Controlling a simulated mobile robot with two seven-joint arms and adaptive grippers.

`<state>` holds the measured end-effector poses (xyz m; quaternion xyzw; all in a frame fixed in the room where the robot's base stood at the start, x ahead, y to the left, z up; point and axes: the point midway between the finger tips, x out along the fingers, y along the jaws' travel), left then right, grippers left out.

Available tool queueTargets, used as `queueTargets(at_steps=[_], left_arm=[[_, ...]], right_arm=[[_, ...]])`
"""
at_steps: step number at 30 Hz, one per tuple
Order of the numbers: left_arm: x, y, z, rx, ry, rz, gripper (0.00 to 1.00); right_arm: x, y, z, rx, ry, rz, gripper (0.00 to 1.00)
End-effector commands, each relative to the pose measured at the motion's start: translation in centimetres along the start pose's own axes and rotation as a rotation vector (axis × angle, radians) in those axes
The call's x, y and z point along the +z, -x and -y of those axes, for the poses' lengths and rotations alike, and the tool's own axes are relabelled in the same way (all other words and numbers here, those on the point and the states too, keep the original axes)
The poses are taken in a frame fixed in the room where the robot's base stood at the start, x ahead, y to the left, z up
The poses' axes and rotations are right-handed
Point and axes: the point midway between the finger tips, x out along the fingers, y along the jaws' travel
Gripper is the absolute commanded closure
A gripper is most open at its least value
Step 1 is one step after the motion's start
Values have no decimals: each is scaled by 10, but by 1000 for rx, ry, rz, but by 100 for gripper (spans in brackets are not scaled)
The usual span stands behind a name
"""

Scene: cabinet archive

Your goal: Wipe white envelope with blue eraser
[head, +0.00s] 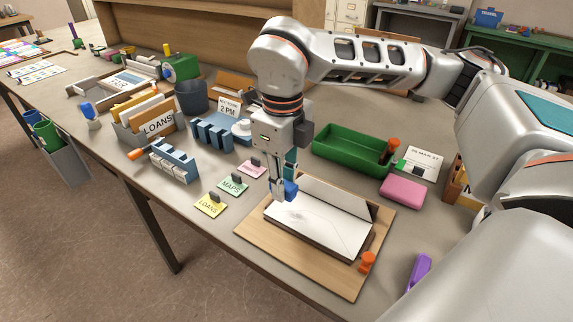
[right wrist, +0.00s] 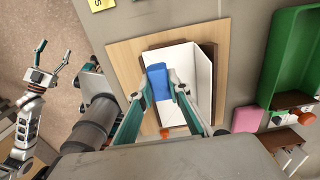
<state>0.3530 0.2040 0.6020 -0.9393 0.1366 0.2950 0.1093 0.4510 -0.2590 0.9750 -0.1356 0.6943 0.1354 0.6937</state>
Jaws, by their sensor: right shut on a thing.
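The white envelope (head: 322,226) lies in a dark brown holder on a light wooden board, with a raised white panel along its far side. A faint grey smudge shows on it near the eraser. My right gripper (head: 283,183) points down over its left end, shut on the blue eraser (head: 290,190). In the right wrist view the eraser (right wrist: 158,82) sits between the fingertips over the envelope (right wrist: 181,60). I cannot tell whether the eraser touches the envelope. My left gripper (right wrist: 52,55) shows only in the right wrist view, open and empty, away from the table.
The wooden board (head: 260,240) carries an orange knob (head: 368,262) at its front right corner. A green tray (head: 345,152) and a pink block (head: 402,192) lie behind and right. Coloured cards, including a yellow card (head: 211,204), lie left. A purple object (head: 418,272) lies at the right.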

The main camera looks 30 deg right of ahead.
Motion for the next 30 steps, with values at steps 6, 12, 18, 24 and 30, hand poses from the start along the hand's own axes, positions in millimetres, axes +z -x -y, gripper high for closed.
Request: queueTargets(at_steps=[6,12,18,24,30], left_arm=[[-13,7,2,0,11,-7,37],[-16,8,1,3,21,-11,37],[-9,8,-1,6,21,0,37],[-9,8,-1,6,20,2,37],[-14,10,0,4,19,-4,37]], right_arm=[[-1,24,-4,-1,2,3,100],[-1,31,-5,0,2,0,100],[-1,30,-5,1,2,-1,100],[-1,30,-5,1,2,0,100],[0,31,-6,0,19,1,100]])
